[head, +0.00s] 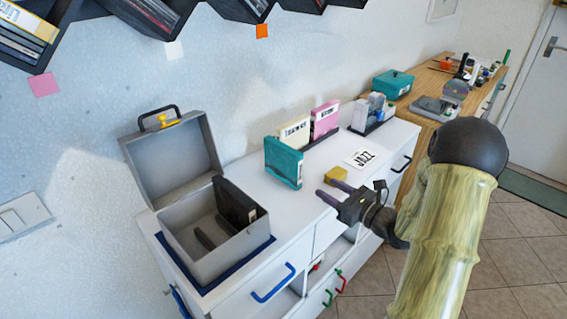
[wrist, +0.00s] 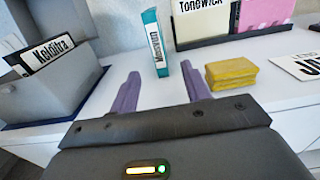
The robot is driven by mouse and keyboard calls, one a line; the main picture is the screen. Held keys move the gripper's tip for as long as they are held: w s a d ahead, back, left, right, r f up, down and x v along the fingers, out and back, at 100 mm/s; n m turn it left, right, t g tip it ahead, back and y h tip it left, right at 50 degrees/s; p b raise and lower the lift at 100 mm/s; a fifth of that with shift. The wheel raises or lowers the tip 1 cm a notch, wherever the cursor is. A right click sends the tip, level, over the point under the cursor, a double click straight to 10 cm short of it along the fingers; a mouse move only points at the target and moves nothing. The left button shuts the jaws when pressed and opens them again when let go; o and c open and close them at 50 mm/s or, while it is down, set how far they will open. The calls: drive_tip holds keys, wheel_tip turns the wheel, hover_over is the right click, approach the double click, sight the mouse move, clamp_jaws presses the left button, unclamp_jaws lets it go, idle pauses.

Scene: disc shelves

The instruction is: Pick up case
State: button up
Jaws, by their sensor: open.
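A teal case (head: 283,163) stands upright on the white cabinet top, left of a cream case (head: 294,133) and a pink case (head: 325,119). In the wrist view the teal case (wrist: 154,44) shows its narrow labelled side, ahead of and between my fingers. My gripper (head: 331,192) is open and empty at the cabinet's front edge, short of the teal case. Its two purple fingers (wrist: 163,84) also show in the wrist view. A dark case (head: 236,207) stands in an open grey box at the left; its label reads something like "Keldira" in the wrist view (wrist: 50,54).
The grey box (head: 215,255) with raised lid stands on a blue mat. A yellow block (head: 336,174) lies close to the right finger, with a "JAZZ" card (head: 360,158) behind it. A rack of grey cases (head: 372,112) and a teal box (head: 393,83) are farther right.

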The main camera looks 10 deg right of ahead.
sight(292, 167)
drive_tip(key=x, duration=0.9)
drive_tip(key=shift+w+a, duration=0.15)
drive_tip(key=x, duration=0.4)
drive_tip(key=shift+a+p, duration=0.3)
drive_tip(key=shift+p, duration=0.05)
drive_tip(key=shift+w+a, duration=0.25)
drive_tip(key=shift+w, duration=0.15)
clamp_jaws()
